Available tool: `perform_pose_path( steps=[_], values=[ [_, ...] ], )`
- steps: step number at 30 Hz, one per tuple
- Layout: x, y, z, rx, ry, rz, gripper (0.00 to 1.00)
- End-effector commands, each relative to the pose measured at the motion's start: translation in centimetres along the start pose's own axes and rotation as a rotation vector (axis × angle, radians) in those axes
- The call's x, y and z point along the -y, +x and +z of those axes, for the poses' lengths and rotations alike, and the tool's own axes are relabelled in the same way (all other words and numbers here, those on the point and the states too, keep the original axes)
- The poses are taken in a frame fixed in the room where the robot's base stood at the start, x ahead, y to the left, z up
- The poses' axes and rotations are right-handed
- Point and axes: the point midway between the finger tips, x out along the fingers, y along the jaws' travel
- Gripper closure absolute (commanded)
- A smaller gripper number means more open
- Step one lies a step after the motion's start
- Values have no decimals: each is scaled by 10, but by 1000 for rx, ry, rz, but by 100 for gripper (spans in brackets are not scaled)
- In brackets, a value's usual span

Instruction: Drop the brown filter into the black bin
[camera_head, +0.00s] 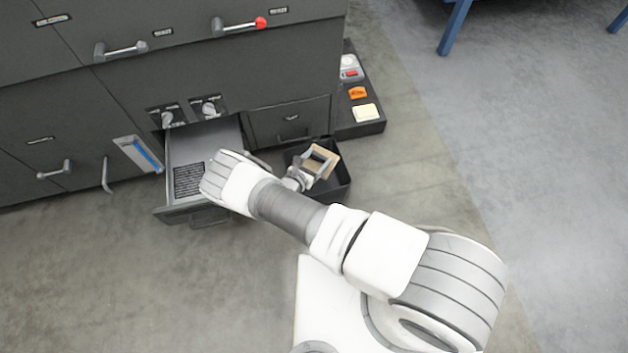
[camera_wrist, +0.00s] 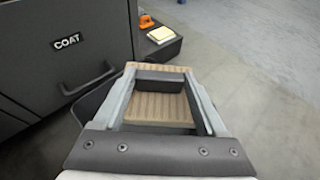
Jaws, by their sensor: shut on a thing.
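My gripper (camera_head: 312,172) is shut on the brown filter (camera_head: 322,160), a tan pleated block. The filter also shows between the fingers in the wrist view (camera_wrist: 158,106). The black bin (camera_head: 339,188) stands on the floor in front of the machine, and the gripper with the filter is over it in the head view. The filter and gripper hide much of the bin's inside. In the wrist view a dark part of the bin (camera_wrist: 90,104) shows left of the gripper. I cannot tell the height of the filter above the bin.
An open drawer (camera_head: 205,142) juts from the dark machine (camera_head: 60,100) left of the bin. A shut drawer (camera_head: 290,124) is behind the bin. A low black tray (camera_head: 372,128) holds an orange item (camera_head: 358,92) and a cream block (camera_head: 365,113). Floor to the right is clear.

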Motion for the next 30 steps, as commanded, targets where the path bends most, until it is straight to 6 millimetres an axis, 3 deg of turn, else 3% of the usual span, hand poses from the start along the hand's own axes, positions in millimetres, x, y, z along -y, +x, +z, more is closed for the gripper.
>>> perform_pose_path(
  steps=[11,12,15,24,30],
  values=[
    [0,3,-7,1,0,1,83],
    [0,3,-7,1,0,1,19],
    [0,3,-7,1,0,1,1],
    [-1,0,-7,0,0,1,0],
    [-2,-29,-4,0,-2,4,0]
  ],
)
